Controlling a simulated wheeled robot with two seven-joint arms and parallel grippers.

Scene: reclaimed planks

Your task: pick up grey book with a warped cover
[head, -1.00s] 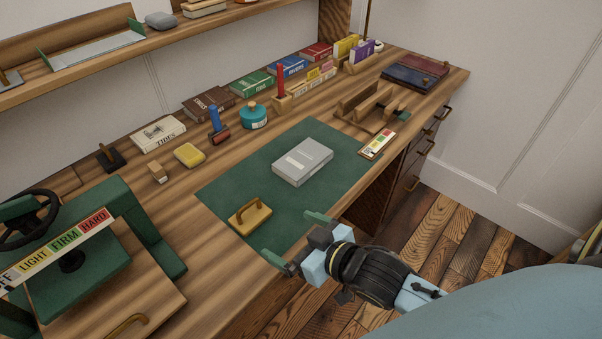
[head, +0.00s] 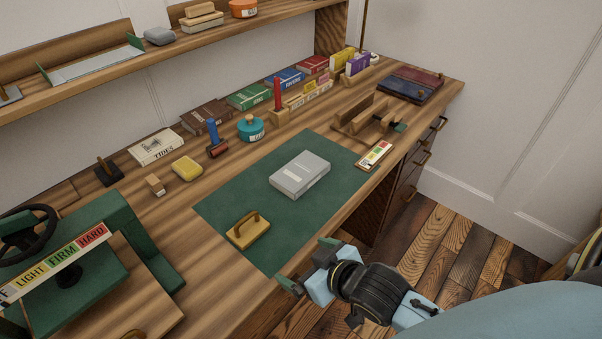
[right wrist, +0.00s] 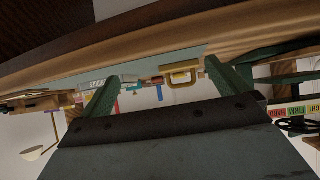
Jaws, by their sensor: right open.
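The grey book (head: 300,175) lies flat on the green mat (head: 235,200), toward the mat's back right part. Its cover has a pale label band; the warp is too small to make out. My right gripper (head: 306,265) is off the desk's front edge, nearer to me than the book and apart from it. It is open and empty. In the right wrist view, its two green fingers (right wrist: 160,86) stand wide apart, with the desk edge beyond them. My left gripper is not in view.
A yellow block with a handle (head: 248,230) sits on the mat's front left part. A wooden rack (head: 362,115) and a colour-striped card (head: 375,155) are right of the mat. Several books line the back. A green press-like stand (head: 80,265) fills the left front.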

